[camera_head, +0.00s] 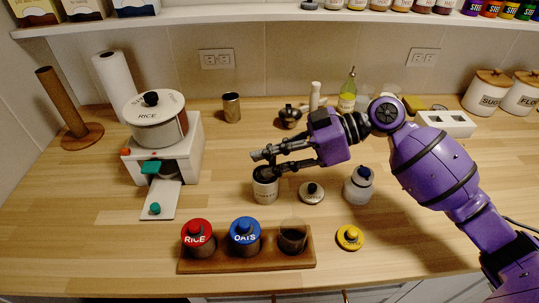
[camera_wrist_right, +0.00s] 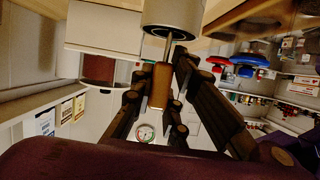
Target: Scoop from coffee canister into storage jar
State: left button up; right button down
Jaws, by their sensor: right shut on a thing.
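The open cream coffee canister (camera_head: 265,190) stands mid-counter, with a dark opening at its top. My right gripper (camera_head: 259,164) is just above it, shut on the wooden handle of a scoop (camera_wrist_right: 160,85). In the right wrist view the scoop's thin metal shaft runs into the mouth of the canister (camera_wrist_right: 172,14); its bowl is hidden. The lidless storage jar (camera_head: 292,238), clear with dark contents low inside, stands at the right end of a wooden tray (camera_head: 247,267). My left gripper is not in view.
A red-lidded rice jar (camera_head: 198,238) and a blue-lidded oats jar (camera_head: 245,237) share the tray. A pale lid (camera_head: 311,193) and a white jar (camera_head: 358,186) stand right of the canister. The front-left counter is clear.

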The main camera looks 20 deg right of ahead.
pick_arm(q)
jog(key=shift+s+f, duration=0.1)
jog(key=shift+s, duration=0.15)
pick_arm(e)
jog(key=shift+f, duration=0.1)
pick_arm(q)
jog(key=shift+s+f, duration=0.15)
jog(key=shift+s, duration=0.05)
pick_arm(e)
jog(key=shift+f, duration=0.15)
jog(key=shift+f, duration=0.1)
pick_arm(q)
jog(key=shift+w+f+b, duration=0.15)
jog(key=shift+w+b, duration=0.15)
pick_arm(e)
jog(key=shift+f, duration=0.3)
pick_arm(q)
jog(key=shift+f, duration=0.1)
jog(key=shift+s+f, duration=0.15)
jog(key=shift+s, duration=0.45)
pick_arm(e)
jog(key=shift+f, duration=0.15)
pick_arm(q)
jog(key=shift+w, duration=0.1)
